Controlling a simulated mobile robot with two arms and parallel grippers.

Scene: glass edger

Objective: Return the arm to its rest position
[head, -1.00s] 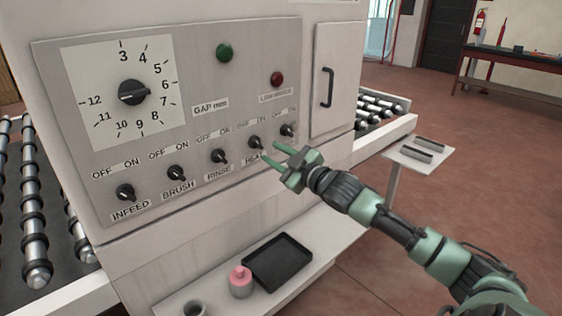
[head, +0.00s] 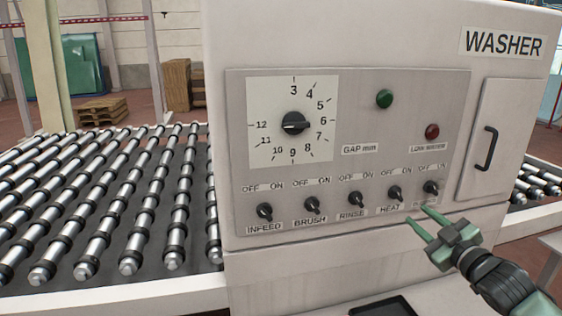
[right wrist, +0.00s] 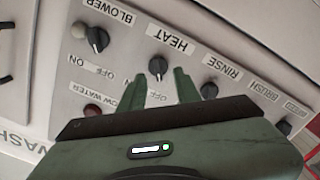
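My right gripper (head: 418,214) is open and empty, its two green fingers apart. It points at the washer's control panel (head: 236,150), just below and between the HEAT knob (head: 394,193) and the BLOWER knob (head: 430,187). In the right wrist view the open fingers (right wrist: 163,78) show over the panel, with the HEAT knob (right wrist: 158,67) by the tips and the BLOWER knob (right wrist: 97,40) at upper left. Whether a finger touches the panel I cannot tell. My left gripper is not in view.
INFEED (head: 265,211), BRUSH (head: 309,202) and RINSE (head: 355,198) knobs line the panel, below a gap dial (head: 295,122), a green button (head: 384,98) and a red lamp (head: 432,131). A black tray (head: 382,307) lies below. A roller conveyor (head: 100,210) fills the left.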

